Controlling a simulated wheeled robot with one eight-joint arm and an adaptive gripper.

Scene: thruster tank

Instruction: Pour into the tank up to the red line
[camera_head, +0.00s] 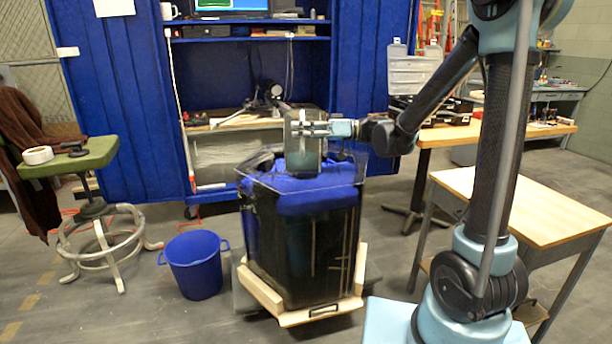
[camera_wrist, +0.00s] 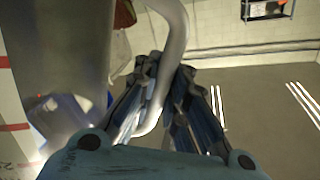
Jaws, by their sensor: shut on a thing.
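The tank (camera_head: 305,245) is a tall clear-walled box, dark below with blue showing near its top. It stands on a wooden-edged base. I cannot make out its red line or the liquid level in the head view. A grey metal pitcher (camera_head: 302,162) is over the tank's open top and looks about upright. Its side fills the left of the wrist view (camera_wrist: 62,50). My gripper (camera_head: 322,129) is at its right side, shut on its curved handle, which passes between my fingers (camera_wrist: 165,78) in the wrist view. The pitcher's contents are hidden.
A blue bucket (camera_head: 194,265) stands on the floor left of the tank. A green-topped stool (camera_head: 72,158) is farther left. A wooden table (camera_head: 525,205) is at the right. A blue cabinet with shelves (camera_head: 125,100) stands behind. Reddish stripes on a pale surface (camera_wrist: 14,127) show in the wrist view.

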